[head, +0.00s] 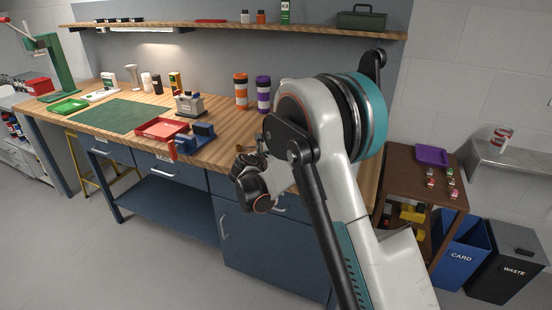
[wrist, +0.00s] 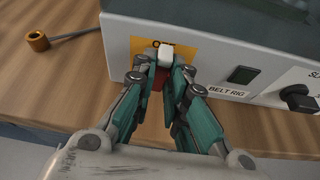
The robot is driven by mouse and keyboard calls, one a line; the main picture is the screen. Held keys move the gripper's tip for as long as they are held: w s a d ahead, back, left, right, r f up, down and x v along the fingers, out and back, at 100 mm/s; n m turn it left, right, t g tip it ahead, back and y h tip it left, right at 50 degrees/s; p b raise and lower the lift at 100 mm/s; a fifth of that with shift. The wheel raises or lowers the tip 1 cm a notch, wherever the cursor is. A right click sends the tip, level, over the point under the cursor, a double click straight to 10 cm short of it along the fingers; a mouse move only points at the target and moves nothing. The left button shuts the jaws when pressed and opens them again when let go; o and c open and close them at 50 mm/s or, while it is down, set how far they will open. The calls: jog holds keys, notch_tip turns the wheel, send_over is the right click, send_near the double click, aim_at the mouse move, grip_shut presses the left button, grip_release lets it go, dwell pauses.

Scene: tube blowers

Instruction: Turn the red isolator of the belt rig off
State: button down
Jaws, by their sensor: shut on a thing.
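The belt rig (wrist: 190,58) is a pale box with a dark top, labelled "BELT RIG", in the wrist view. Its front has an orange-yellow plate (wrist: 147,46) with lettering partly covered. The red isolator (wrist: 160,79) shows as a small red patch in front of that plate, between the teal-and-grey fingers. My gripper (wrist: 166,72) is shut on the red isolator. A white piece (wrist: 166,54) stands between the fingertips. The fingers hide most of the isolator, so its angle cannot be told.
On the rig's face, a dark window (wrist: 242,75) and a black knob (wrist: 298,97) sit right of the isolator. An orange-brown ring (wrist: 38,41) with a grey rod lies on the wooden bench (wrist: 60,75). A red tray (head: 162,129) lies farther left.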

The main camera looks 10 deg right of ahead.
jog(key=shift+n, duration=0.3)
dwell(0.4)
jog(key=c, duration=1.6)
grip_release()
jog(key=shift+a, duration=0.1)
jog(key=v, duration=1.2)
jog(key=shift+w, duration=0.1)
